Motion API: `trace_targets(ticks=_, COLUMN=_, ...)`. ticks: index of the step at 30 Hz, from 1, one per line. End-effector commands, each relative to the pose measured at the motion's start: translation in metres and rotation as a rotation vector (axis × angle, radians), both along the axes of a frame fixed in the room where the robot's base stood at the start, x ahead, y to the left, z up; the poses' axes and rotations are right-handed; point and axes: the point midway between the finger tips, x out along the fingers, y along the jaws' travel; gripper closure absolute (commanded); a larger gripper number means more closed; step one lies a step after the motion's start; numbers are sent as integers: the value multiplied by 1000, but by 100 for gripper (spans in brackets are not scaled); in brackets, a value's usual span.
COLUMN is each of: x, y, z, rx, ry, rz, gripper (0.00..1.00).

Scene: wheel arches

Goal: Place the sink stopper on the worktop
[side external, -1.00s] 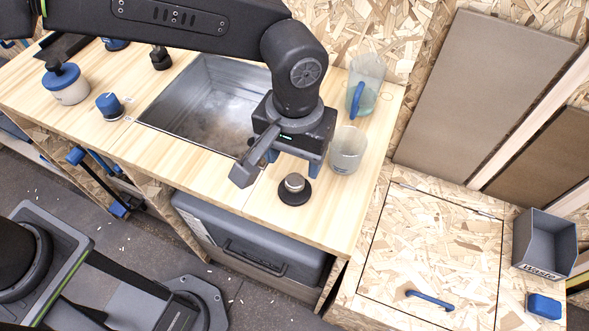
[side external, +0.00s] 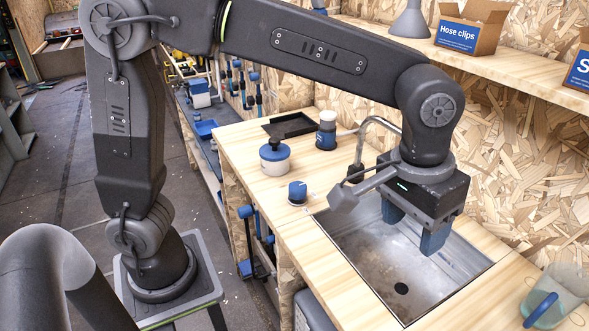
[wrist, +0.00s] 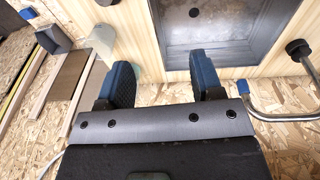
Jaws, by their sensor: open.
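My gripper (side external: 414,228) is open and empty, with its blue fingers pointing down above the back part of the sink (side external: 375,262). The wrist view also shows the gripper (wrist: 163,84) with its two fingers wide apart and nothing between them. The sink's drain hole (side external: 401,288) is uncovered. The wrist view shows the hole too (wrist: 194,12). A dark shape at the top edge of the wrist view looks like the sink stopper (wrist: 106,2) on the worktop (wrist: 125,20), mostly cut off. The stopper is outside the side view.
A tap (side external: 368,135) stands behind the sink. A blue knob-like item (side external: 297,192), a white pot with a blue lid (side external: 274,158) and a black tray (side external: 289,126) stand left of it. A clear jug (side external: 556,297) stands at the right.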

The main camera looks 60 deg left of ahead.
Motion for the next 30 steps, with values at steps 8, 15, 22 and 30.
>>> trace_targets(ticks=8, x=-52, y=134, z=29, rx=-15, ry=-197, rz=17, gripper=40)
trace_targets(ticks=15, x=-106, y=193, z=12, rx=39, ry=-334, rz=20, gripper=40)
trace_targets(ticks=22, x=-123, y=208, z=-1, rx=70, ry=-377, rz=16, gripper=40)
trace_targets(ticks=30, x=-124, y=208, z=-1, rx=70, ry=-376, rz=14, gripper=40)
